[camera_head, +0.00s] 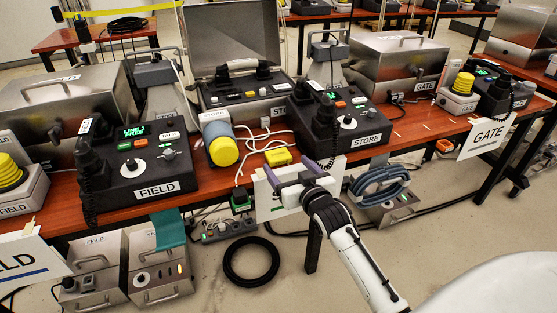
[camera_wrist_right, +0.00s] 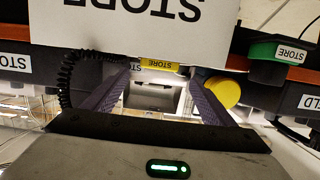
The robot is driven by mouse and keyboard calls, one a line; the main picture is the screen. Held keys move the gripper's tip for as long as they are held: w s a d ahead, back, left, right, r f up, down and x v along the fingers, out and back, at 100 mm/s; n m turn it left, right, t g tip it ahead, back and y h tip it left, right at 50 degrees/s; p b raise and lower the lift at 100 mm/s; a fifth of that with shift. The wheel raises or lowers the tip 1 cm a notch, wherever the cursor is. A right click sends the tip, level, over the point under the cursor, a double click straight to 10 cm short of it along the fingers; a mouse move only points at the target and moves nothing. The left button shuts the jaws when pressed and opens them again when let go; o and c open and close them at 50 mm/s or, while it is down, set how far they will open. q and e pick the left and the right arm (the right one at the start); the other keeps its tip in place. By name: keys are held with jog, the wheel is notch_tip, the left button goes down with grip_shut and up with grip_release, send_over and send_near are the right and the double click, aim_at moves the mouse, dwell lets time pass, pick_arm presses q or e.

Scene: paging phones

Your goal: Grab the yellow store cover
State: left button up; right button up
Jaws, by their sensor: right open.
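A small yellow block-like piece (camera_head: 278,157), which I take for the store cover, lies at the table's front edge between the FIELD and STORE phones. In the right wrist view it shows as a yellow strip (camera_wrist_right: 161,65) with a STORE label, partly hidden. My right gripper (camera_head: 288,176) is open, its purple fingers in front of the table edge, just below the yellow piece in the head view. Its fingers also show spread in the wrist view (camera_wrist_right: 160,82), with nothing clearly held between them. My left gripper is not in view.
A white STORE sign (camera_head: 268,202) hangs behind the right gripper. A grey cylinder with a yellow end (camera_head: 223,151) lies left of the yellow piece. The STORE phone (camera_head: 345,123) stands right, with a coiled cord. White cables run behind. A black cable ring (camera_head: 250,281) lies on the floor.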

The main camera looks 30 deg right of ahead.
aim_at(278, 154)
jog(key=b+x, duration=0.1)
jog(key=x, duration=0.6)
jog(key=shift+s+d, duration=0.1)
jog(key=c, duration=1.2)
jog(key=shift+o, duration=0.2)
